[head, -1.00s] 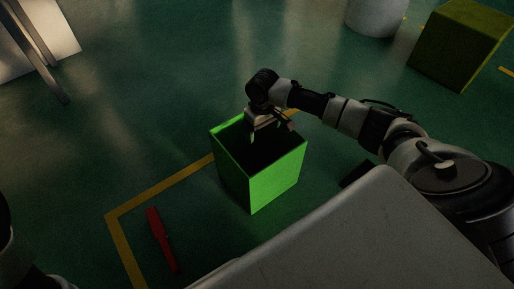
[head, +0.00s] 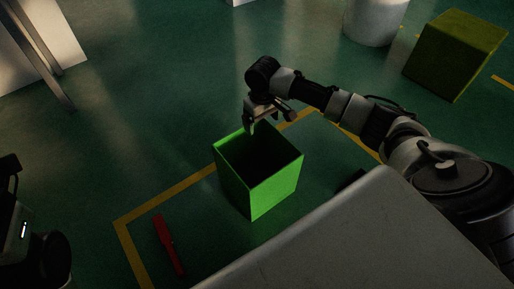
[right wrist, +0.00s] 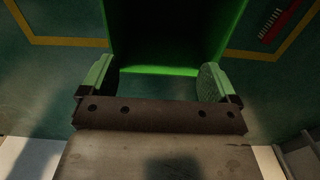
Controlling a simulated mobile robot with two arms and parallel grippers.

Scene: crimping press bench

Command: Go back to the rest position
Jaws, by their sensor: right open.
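My right gripper (head: 265,117) is above the far rim of the green open box (head: 272,192) in the head view. In the right wrist view its two fingers (right wrist: 160,80) are spread apart with nothing between them. The green box also fills the upper middle of that view (right wrist: 165,71), just beyond the fingers. The inside of the box is dark, so I cannot tell what is in it. Part of my left arm shows at the left edge of the head view, but I cannot make out its gripper.
A red tool (head: 169,245) lies on the green floor left of the box. Yellow tape (head: 165,198) marks the floor around it. A pale surface (head: 350,240) is in front. A yellow-green block (head: 452,55) and a white cylinder (head: 374,20) stand at the back right.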

